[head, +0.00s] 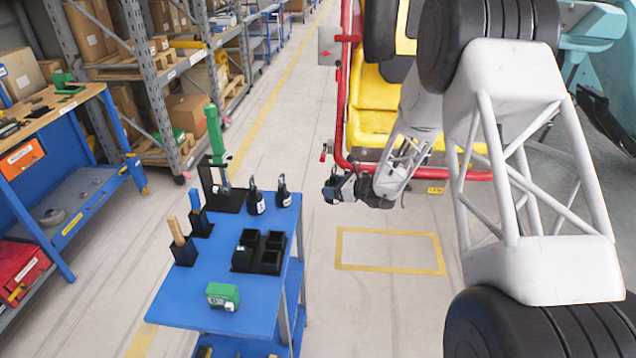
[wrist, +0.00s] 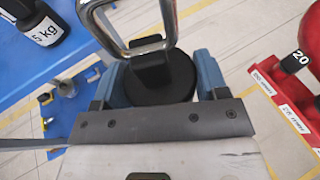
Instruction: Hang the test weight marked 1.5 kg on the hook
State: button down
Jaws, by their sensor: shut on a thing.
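My gripper (head: 352,188) is at the end of the arm, right of the blue trolley and in front of the red and yellow coaster car. In the wrist view its blue fingers (wrist: 160,84) are shut on a black round test weight (wrist: 160,92). No number is readable on this weight from here. A bent silver metal loop (wrist: 116,46) rises at its top; I cannot tell if it is the weight's handle or the hook. Two other black weights (head: 256,200) (head: 283,191) stand on the trolley. One shows a kg label (wrist: 46,32) in the wrist view.
The blue trolley (head: 185,300) also carries black holders (head: 258,252), a green device (head: 222,296) and a green upright tool (head: 216,135). The red-framed car (head: 345,90) has yellow seats. A red part with a 20 mark (wrist: 305,30) is at the wrist view's right. Floor is clear around the yellow outline (head: 390,268).

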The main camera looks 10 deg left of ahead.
jog(key=w+d+f+m+t+h, duration=0.2)
jog(key=w+d+f, duration=0.1)
jog(key=d+f, duration=0.6)
jog(key=w+d+f+m+t+h, duration=0.2)
jog(key=w+d+f+m, duration=0.1)
jog(key=d+f, duration=0.6)
jog(key=w+d+f+m+t+h, duration=0.3)
jog(key=d+f, duration=0.6)
jog(key=d, duration=0.1)
jog(key=shift+w+d+f, duration=0.2)
jog(key=shift+w+d, duration=0.05)
jog(key=shift+d, duration=0.05)
jog(key=shift+w, duration=0.35)
jog(key=w+f, duration=0.1)
jog(key=w, duration=0.7)
jog(key=shift+w+f, duration=0.15)
jog(key=shift+f, duration=0.1)
dwell(0.8)
jog(key=shift+w+f, duration=0.15)
jog(key=shift+f, duration=0.1)
dwell(0.7)
